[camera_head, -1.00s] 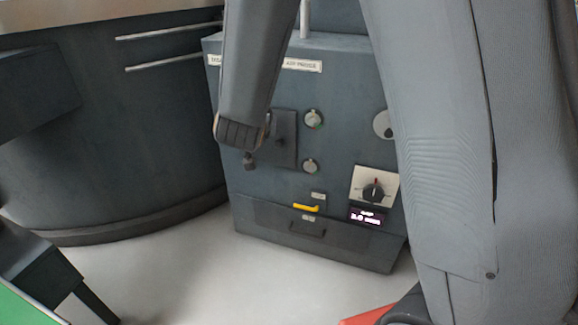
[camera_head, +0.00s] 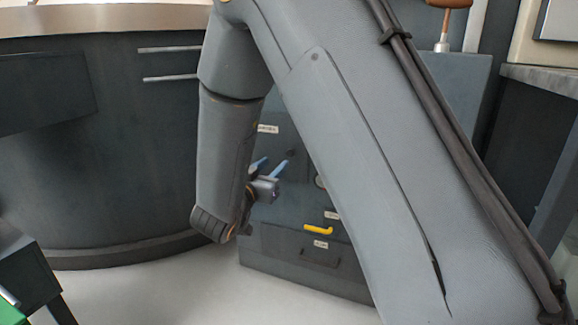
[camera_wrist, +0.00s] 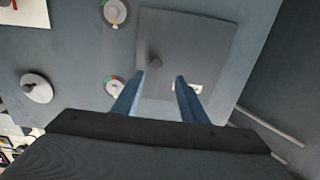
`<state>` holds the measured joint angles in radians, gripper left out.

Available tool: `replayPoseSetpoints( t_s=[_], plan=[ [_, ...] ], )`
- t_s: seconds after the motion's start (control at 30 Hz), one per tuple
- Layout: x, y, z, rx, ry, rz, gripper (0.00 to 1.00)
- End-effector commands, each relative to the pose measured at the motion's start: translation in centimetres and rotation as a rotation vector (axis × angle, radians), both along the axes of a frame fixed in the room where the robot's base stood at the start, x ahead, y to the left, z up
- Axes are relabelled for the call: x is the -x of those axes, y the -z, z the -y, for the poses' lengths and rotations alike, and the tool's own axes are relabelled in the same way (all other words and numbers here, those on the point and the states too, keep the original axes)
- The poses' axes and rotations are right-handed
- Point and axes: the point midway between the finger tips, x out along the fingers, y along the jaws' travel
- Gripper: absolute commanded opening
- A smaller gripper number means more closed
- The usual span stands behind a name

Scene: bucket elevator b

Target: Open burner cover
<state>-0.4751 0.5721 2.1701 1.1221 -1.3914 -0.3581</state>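A dark grey square plate (camera_wrist: 205,45) with a small round knob (camera_wrist: 155,60) is on the front of a blue-grey cabinet in the wrist view. It appears to be the burner cover, lying flat against the cabinet front. My gripper (camera_wrist: 160,76) is open and empty, its two blue fingers pointing at the plate. The knob appears between and just beyond the fingertips; I see no contact. In the head view my gripper (camera_head: 275,161) is in front of the cabinet (camera_head: 455,85), and my arm hides most of the plate.
Two round dials, an upper one (camera_wrist: 115,13) and a lower one (camera_wrist: 113,84), sit left of the plate in the wrist view. A round knob (camera_wrist: 36,88) is farther left. A yellow handle (camera_head: 318,229) is low on the cabinet. A curved counter (camera_head: 100,150) stands at left; floor is clear in front.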

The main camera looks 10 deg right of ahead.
Motion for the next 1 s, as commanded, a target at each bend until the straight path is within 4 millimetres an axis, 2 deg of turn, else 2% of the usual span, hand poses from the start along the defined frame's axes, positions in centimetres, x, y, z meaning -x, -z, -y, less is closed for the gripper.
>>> replayPoseSetpoints(
  t_s=[0.2,0.33,0.53,0.87,0.9,1.0],
  plan=[
    [-2.4,0.1,3.3,-0.001,0.022,0.002,0.39],
    [-4.0,0.2,4.6,-0.002,0.023,0.002,0.39],
    [-5.7,0.1,5.6,-0.001,0.019,0.000,0.39],
    [-6.1,0.0,5.6,-0.001,0.014,-0.001,0.39],
    [-6.1,0.0,5.6,-0.001,0.014,-0.001,0.38],
    [-6.1,0.0,5.6,-0.001,0.014,-0.001,0.21]
  ],
)
